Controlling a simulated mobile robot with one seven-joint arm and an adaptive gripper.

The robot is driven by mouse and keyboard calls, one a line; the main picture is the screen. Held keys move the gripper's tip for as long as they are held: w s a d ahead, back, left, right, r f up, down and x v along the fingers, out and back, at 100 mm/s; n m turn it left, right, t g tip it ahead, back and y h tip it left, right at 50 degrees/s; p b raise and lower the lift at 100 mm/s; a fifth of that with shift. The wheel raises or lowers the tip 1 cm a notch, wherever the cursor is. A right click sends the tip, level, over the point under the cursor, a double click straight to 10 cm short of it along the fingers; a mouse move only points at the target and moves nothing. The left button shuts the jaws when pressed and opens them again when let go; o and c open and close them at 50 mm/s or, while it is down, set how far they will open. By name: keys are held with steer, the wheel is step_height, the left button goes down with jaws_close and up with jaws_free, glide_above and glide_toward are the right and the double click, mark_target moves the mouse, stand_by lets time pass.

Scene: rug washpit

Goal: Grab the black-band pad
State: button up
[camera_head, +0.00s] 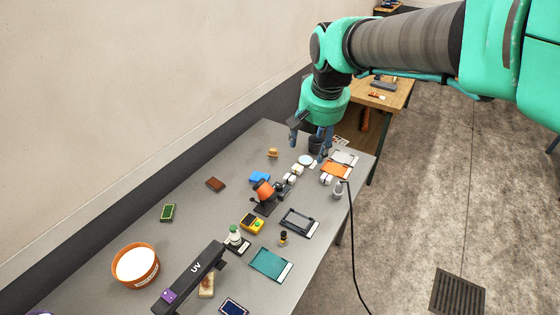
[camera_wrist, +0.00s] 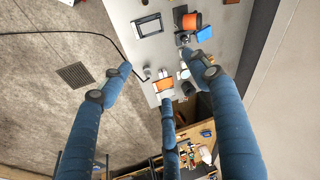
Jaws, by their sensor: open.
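No pad with a clearly legible black band shows. Small white blocks, possibly pads, lie on the grey table below my gripper: one pair (camera_head: 297,168) left of the orange-and-white tray (camera_head: 336,170), another (camera_head: 326,179) at its front edge. Any bands on them are too small to tell. My gripper (camera_head: 309,150) hangs above the far end of the table, fingers spread and empty.
Near the blocks stand an orange-and-black device (camera_head: 264,190), a blue item (camera_head: 260,177), a dark cup (camera_head: 317,145) and a black-framed tray (camera_head: 299,222). A UV bar (camera_head: 190,275) and an orange bowl (camera_head: 136,265) are nearer. A black cable (camera_head: 352,240) hangs off the right edge.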

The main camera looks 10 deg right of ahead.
steer(key=w+d+f+m+g+p, duration=0.15)
steer(key=w+f, duration=0.25)
steer(key=w, duration=0.8)
steer(key=m+g+p, duration=0.2)
steer(key=m+p, duration=0.1)
steer(key=m, duration=0.1)
glide_above(290, 176)
step_height(290, 176, down, 29)
steer(key=shift+s+f, duration=0.15)
steer(key=shift+a+f, duration=0.1)
steer(key=shift+f, duration=4.2)
